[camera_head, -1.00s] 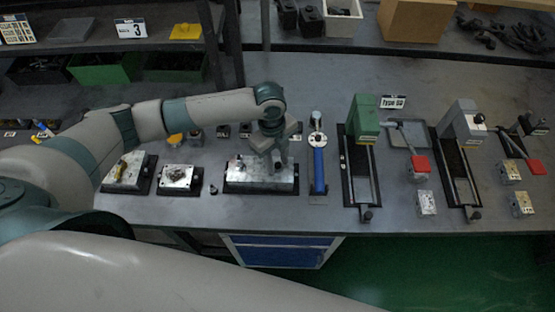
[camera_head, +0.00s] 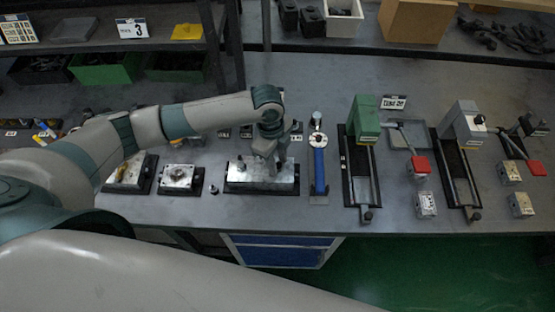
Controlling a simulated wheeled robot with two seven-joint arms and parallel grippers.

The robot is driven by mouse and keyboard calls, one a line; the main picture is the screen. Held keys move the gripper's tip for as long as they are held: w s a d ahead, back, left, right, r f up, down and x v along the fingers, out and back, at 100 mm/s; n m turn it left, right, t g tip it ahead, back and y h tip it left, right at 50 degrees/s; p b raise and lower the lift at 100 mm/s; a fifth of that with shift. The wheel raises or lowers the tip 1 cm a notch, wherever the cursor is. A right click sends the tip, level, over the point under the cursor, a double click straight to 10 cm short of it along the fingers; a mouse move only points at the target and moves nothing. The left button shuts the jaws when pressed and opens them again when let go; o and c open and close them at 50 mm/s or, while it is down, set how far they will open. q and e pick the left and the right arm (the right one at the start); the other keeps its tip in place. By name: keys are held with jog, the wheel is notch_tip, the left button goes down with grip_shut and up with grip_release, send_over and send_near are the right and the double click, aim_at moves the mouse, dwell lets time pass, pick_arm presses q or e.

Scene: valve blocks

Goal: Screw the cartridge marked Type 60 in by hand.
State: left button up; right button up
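A long metal valve block (camera_head: 242,178) stands on a dark base near the front of the bench, with a small fitting on its top left. My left gripper (camera_head: 272,168) points down at the right half of this block, its fingers at or just above the top face. The fingers are too small and dark to show whether they are open or shut. I cannot make out a cartridge between them; the gripper hides that part of the block. My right gripper is not in view.
Smaller blocks on dark bases (camera_head: 180,178) stand left of the long block. A blue-handled tool (camera_head: 319,165) lies close to its right. Further right are a green-headed fixture (camera_head: 364,120), a grey one (camera_head: 464,122) and several loose metal cubes (camera_head: 426,204).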

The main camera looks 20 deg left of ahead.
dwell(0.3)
pick_arm(q)
grip_shut()
jog(key=m, duration=0.4)
jog(key=shift+m, duration=0.3)
jog(key=m, duration=0.4)
jog(key=shift+d+m+g+y, duration=0.1)
jog(key=shift+m+g+y, duration=0.2)
jog(key=shift+g+y, duration=0.1)
jog(key=m, duration=0.6)
jog(key=shift+d+y, duration=0.1)
jog(key=shift+y, duration=0.2)
jog(key=m, duration=0.6)
jog(key=shift+m+y, duration=0.3)
jog(key=shift+y, duration=0.1)
